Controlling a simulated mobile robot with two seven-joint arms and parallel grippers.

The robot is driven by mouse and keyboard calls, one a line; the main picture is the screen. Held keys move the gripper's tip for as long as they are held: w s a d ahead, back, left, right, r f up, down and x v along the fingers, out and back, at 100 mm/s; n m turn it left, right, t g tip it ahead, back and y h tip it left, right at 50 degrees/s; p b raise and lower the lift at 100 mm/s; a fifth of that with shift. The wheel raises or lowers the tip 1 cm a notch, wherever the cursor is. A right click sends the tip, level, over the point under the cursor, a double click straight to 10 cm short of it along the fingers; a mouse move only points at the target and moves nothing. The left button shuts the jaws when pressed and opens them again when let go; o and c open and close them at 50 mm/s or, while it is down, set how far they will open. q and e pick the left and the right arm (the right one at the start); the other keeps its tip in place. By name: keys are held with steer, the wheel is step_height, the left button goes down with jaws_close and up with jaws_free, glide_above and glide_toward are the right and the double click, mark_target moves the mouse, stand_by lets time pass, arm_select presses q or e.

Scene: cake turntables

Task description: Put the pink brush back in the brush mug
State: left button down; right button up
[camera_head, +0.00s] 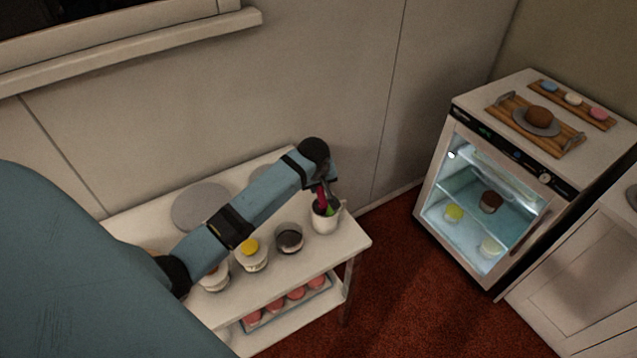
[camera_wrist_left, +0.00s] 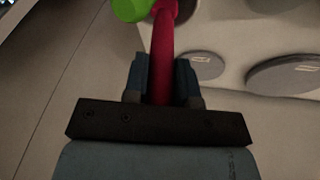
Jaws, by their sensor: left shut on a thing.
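The pink brush (camera_head: 321,197) shows as a short pink-red piece under my left gripper (camera_head: 326,187). In the left wrist view its pink handle (camera_wrist_left: 162,55) runs between the two fingers (camera_wrist_left: 161,80), which are shut on it. The white brush mug (camera_head: 325,224) stands at the table's right end, just below the gripper. The brush's lower end overlaps the mug's mouth; I cannot tell how deep it reaches. A green brush (camera_head: 331,210) shows at the mug's mouth and beside the pink handle in the left wrist view (camera_wrist_left: 130,9). My right gripper is not in view.
The white table (camera_head: 345,246) also holds a grey disc (camera_head: 200,207), a dark-topped jar (camera_head: 289,238) and a yellow-topped jar (camera_head: 251,254). A lower shelf carries a tray of pink items (camera_head: 295,293). The wall is close behind. A lit glass-door fridge (camera_head: 490,205) stands at right.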

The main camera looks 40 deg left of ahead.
arm_select(q)
steer(key=shift+f, duration=0.1)
steer(key=shift+f+b, duration=0.3)
steer(key=shift+f, duration=0.85)
steer(key=c, duration=0.8)
jaws_free()
steer(key=shift+c, duration=0.2)
step_height(320, 180, up, 2)
steer(key=shift+r+p, duration=0.25)
steer(key=shift+p, duration=0.75)
steer(key=shift+r, duration=3.8)
